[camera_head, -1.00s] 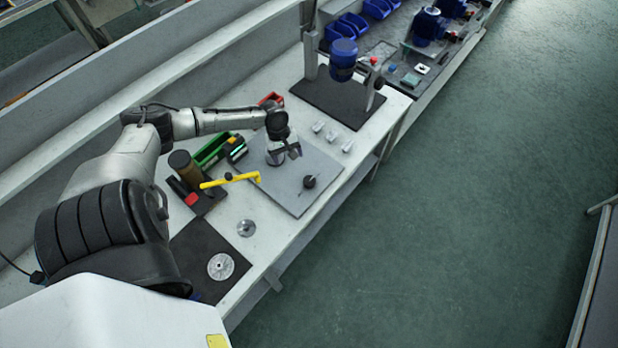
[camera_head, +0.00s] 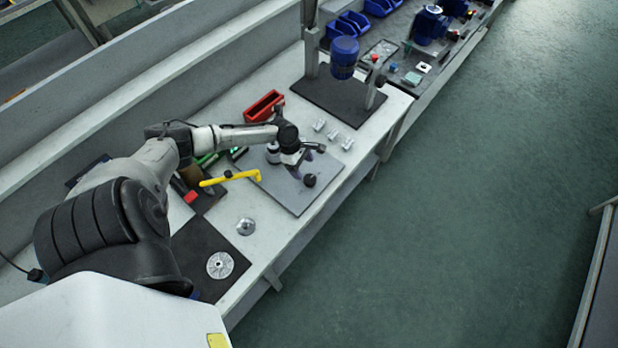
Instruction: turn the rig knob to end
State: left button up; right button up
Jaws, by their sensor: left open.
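A small dark round knob (camera_head: 309,180) stands on the grey plate (camera_head: 290,200) on the bench, near the plate's right edge. My left gripper (camera_head: 303,163) is over this plate, just behind the knob and close to it. It is open, with nothing seen between its fingers. I cannot tell whether it touches the knob. A red knob (camera_head: 375,59) also shows on a post beside the blue motor on the stand at the back. My right gripper is not in view.
A yellow handle (camera_head: 230,178) lies left of the plate. A red bin (camera_head: 264,106) stands behind my arm. Several small metal parts (camera_head: 333,135) lie right of the gripper. Metal discs (camera_head: 220,265) lie near the front. Open floor (camera_head: 470,220) is to the right.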

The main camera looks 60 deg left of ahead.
aim_at(310, 179)
pick_arm(q)
jog(key=shift+b+x, duration=0.5)
jog(key=shift+x, duration=2.85)
jog(key=c, duration=0.9)
